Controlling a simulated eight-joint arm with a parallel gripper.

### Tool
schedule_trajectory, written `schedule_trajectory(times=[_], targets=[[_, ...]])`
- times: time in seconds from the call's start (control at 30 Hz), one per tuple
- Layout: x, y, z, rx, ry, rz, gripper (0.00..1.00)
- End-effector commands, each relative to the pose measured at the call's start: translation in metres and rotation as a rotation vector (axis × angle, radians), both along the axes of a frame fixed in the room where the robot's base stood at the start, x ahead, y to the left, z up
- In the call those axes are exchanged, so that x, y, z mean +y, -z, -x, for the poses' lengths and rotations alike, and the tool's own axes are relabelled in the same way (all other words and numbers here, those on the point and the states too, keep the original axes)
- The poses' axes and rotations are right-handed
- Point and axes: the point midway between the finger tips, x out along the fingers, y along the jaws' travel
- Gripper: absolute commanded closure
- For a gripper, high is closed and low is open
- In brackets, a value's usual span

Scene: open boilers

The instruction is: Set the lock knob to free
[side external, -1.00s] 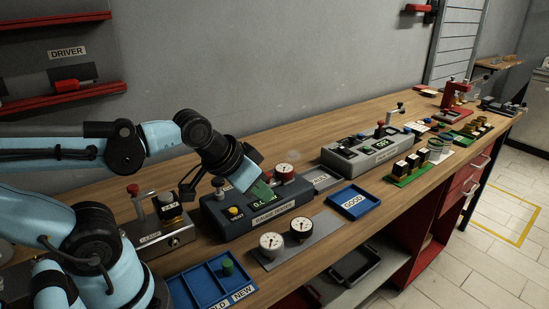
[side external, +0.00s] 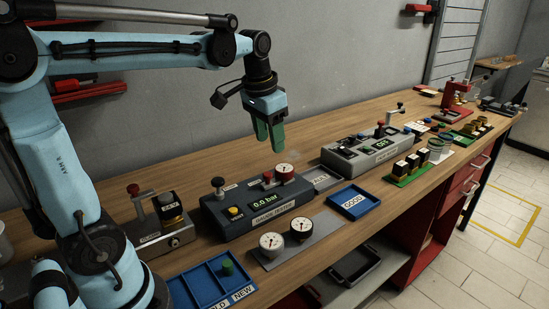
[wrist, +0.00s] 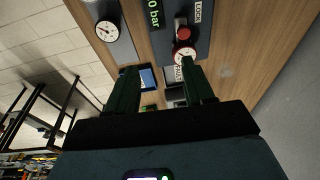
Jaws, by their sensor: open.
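The gauge tester (side external: 262,216) is a dark box on the bench with a green "0.0 bar" display. Its lock knob (side external: 267,177) is a small red knob on top, beside a mounted gauge (side external: 285,172). In the wrist view the red knob (wrist: 181,32) sits next to a "LOCK" label, just by the red-rimmed gauge (wrist: 184,55). My gripper (side external: 271,147) points down above and behind the tester, apart from it, with nothing held. Its green fingers (wrist: 158,80) are spread in the wrist view. Which way the knob is set is too small to tell.
A black knob (side external: 218,184) and a yellow button (side external: 236,212) are on the tester's left side. Two loose gauges (side external: 286,237) lie on a grey plate in front. A blue "GOOD" tray (side external: 353,202) and a second grey tester (side external: 366,153) stand to the right.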

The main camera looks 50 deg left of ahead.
Motion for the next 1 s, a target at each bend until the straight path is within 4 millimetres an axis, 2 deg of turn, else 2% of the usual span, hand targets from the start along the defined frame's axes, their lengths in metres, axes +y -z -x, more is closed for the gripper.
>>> schedule_trajectory(times=[0.1, 0.23, 0.4, 0.57, 1.0], targets=[[0.023, -0.003, -0.016, 0.081, -0.004, 0.014, 0.47], [0.040, -0.003, -0.025, 0.149, -0.003, 0.030, 0.47], [0.051, -0.001, -0.030, 0.190, 0.000, 0.042, 0.47], [0.052, 0.006, -0.031, 0.196, 0.001, 0.044, 0.47], [0.052, 0.074, -0.031, 0.193, 0.000, 0.042, 0.47]])
